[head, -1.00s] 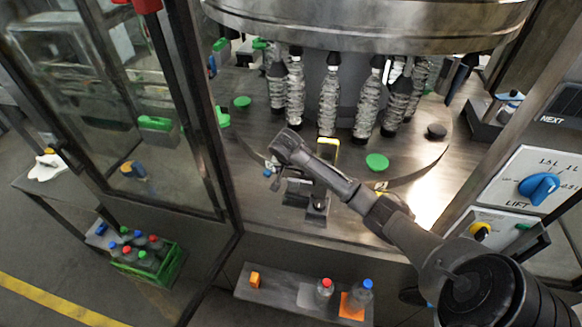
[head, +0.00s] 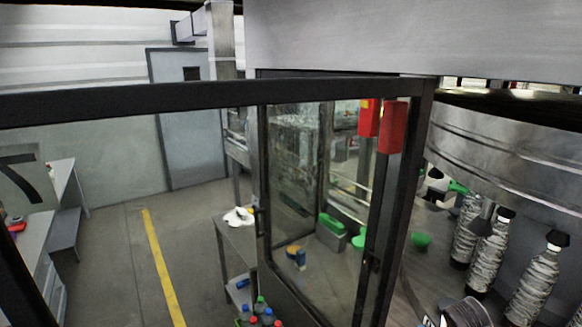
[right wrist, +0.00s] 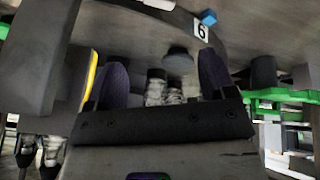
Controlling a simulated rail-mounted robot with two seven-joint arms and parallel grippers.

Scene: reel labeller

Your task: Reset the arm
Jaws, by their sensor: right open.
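My right gripper (right wrist: 162,76) shows in the right wrist view with its two dark fingers apart. Blurred bottle shapes (right wrist: 156,88) and a grey disc (right wrist: 180,60) show between the fingers, farther off; nothing is visibly clamped. In the head view only a small dark rounded piece that looks like my right arm (head: 465,313) shows at the bottom edge. The right gripper itself is out of the head view. My left arm and gripper are in neither view.
In the head view, the framed glass door (head: 305,230) stands beside the machine's metal drum (head: 505,155) with wrapped bottles (head: 535,285) below. Left are a side table (head: 232,245) and open floor (head: 115,260). A yellow-edged part (right wrist: 92,72) sits close to the left finger.

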